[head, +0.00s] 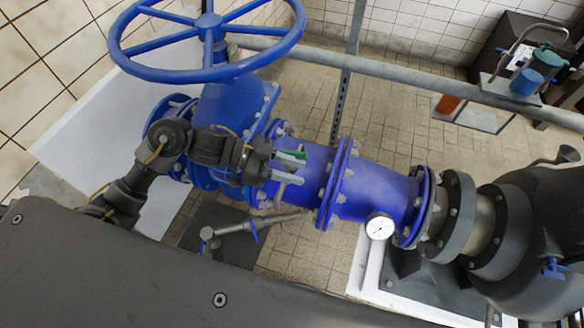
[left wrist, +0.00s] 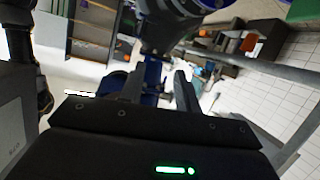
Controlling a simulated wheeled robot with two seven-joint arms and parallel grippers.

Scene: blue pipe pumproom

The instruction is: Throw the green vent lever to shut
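A small green piece (head: 292,154), which looks like the vent lever, shows in the head view against the blue pipe (head: 375,190). It is right beside my left gripper (head: 291,170), at the upper finger, and is partly hidden by it. I cannot tell whether they touch. In the left wrist view the two fingers of my left gripper (left wrist: 157,80) stand apart with nothing clearly held between them. A green patch (left wrist: 304,10) shows at the top right corner there; I cannot tell whether it is the lever. My right gripper is not in view.
A large blue handwheel (head: 208,40) stands above and behind my left arm. A thin grey pipe (head: 240,227) with a small blue handle lies below the gripper. A round gauge (head: 380,226) sits on the pipe's right end. A grey rail (head: 400,80) crosses behind; tiled floor shows beyond.

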